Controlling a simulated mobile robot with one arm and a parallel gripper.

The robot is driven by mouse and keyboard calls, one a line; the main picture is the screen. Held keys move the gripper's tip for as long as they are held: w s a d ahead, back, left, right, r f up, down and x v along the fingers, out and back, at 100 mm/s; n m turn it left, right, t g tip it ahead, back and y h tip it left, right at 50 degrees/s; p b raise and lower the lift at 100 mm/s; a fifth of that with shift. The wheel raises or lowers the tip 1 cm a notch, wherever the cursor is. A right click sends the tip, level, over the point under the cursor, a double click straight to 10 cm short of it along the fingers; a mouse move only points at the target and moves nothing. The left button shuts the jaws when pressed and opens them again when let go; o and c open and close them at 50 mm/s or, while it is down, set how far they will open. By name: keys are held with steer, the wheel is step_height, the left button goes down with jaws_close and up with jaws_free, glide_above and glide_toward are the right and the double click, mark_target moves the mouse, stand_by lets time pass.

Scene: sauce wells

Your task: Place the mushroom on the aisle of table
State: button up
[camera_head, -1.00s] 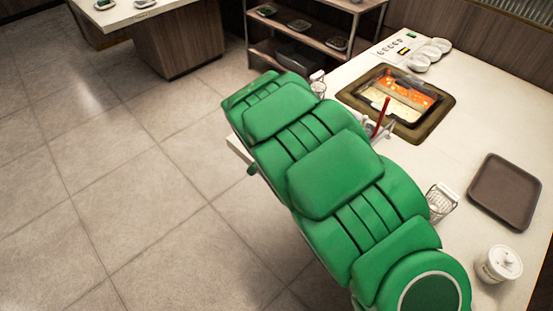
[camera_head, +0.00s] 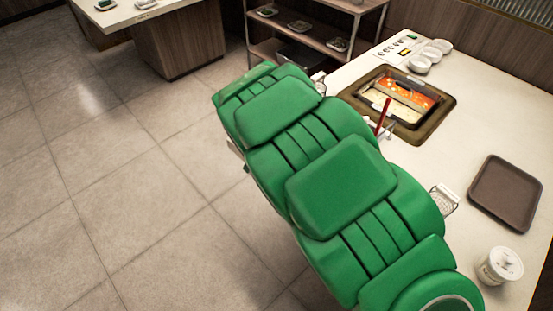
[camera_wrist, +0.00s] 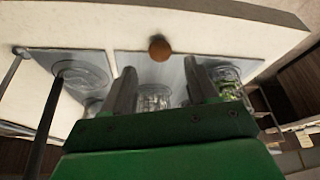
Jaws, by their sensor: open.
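In the wrist view my gripper (camera_wrist: 160,68) is open, its two grey fingers spread with nothing seen between their tips. A small round brown thing (camera_wrist: 159,48), which looks like the mushroom, shows just beyond the fingertips at the edge of a grey metal panel (camera_wrist: 143,65). It seems apart from the fingers. The white table (camera_wrist: 225,30) spreads behind it. In the head view my green arm hides my gripper, and I cannot make out the mushroom there. The white table (camera_head: 420,185) also shows at the right there.
A two-part soup pot (camera_head: 440,125) is set in the table, with a red-handled tool (camera_head: 384,114) beside it. A brown tray (camera_head: 506,192), a white lidded cup (camera_head: 500,266), a wire basket (camera_head: 444,200) and white bowls (camera_head: 420,64) stand around it. A shelf (camera_head: 310,40) stands behind.

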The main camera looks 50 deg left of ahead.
steer(key=a+v, duration=0.1)
steer(key=v, duration=0.6)
steer(key=shift+d+r, duration=0.45)
steer(key=shift+d, duration=0.1)
steer(key=shift+s, duration=0.15)
